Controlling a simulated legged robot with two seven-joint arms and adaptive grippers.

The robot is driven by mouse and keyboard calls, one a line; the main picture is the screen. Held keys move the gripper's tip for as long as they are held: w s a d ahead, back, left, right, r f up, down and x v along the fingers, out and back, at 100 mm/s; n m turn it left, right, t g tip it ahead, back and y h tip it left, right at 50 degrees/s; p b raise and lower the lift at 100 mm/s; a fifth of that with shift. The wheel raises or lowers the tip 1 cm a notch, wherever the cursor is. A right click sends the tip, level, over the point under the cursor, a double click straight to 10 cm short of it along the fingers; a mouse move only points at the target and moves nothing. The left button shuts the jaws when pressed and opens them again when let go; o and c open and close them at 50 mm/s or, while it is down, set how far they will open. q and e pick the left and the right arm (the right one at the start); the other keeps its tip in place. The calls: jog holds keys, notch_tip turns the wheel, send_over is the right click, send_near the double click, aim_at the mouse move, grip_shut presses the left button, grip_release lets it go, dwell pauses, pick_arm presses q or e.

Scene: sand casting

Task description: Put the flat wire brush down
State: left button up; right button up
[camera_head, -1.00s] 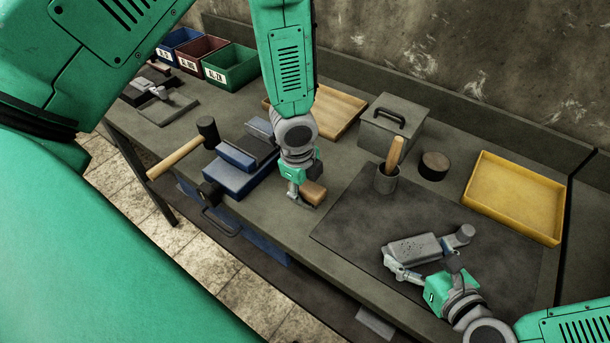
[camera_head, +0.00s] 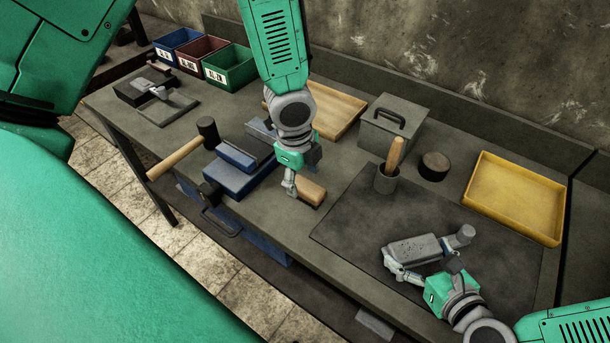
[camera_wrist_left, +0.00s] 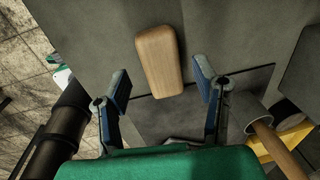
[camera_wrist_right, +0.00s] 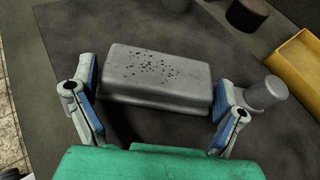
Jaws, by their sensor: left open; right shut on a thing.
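The flat wire brush (camera_head: 311,191) has a wooden back and a dark underside. It lies on the workbench, wooden back up, near the bench's front edge. In the left wrist view the brush (camera_wrist_left: 160,61) sits just beyond the fingertips, clear of both. My left gripper (camera_head: 289,186) is open and empty beside the brush, on its left; its spread fingers show in the left wrist view (camera_wrist_left: 164,88). My right gripper (camera_wrist_right: 155,98) is shut on a grey, pitted casting (camera_wrist_right: 157,71) with a round knob at its right end, over the dark mat.
A blue vise (camera_head: 235,170) and a mallet (camera_head: 178,158) lie left of the brush. The dark mat (camera_head: 345,225) is to its right, with a cup (camera_head: 386,181) holding a wooden-handled tool. A yellow tray (camera_head: 515,197) and a lidded grey box (camera_head: 390,125) stand behind.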

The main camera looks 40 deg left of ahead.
aim_at(299, 187)
pick_arm(q)
notch_tip(299, 187, up, 7)
jog(key=shift+s+a+r, duration=0.15)
jog(key=shift+s, duration=0.3)
